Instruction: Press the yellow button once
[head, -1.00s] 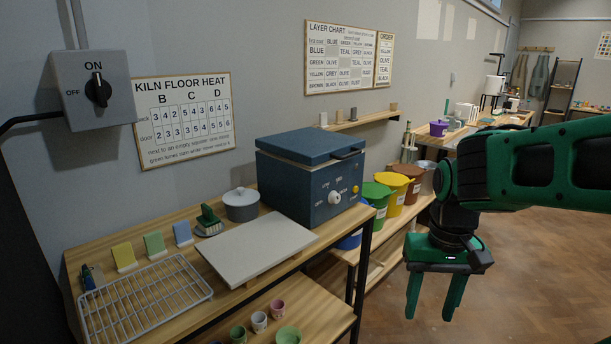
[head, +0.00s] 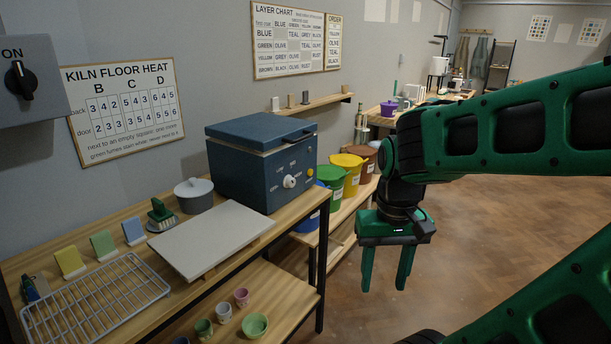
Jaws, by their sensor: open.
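The yellow button (head: 310,173) is a small round button on the front panel of the blue kiln (head: 243,167). It sits to the right of a white dial (head: 290,181). Small labels surround the dial, too small to read surely. The kiln's lid is down, and it stands on the wooden bench. My gripper (head: 384,286) points down over the floor, right of the kiln and apart from it. Its two green fingers are spread, with nothing between them.
A pale board (head: 214,237) lies in front of the kiln, beside a wire rack (head: 95,300). A grey lidded pot (head: 194,195) stands left of the kiln. Colored buckets, including a yellow one (head: 345,178), stand on a lower shelf behind. The floor at right is clear.

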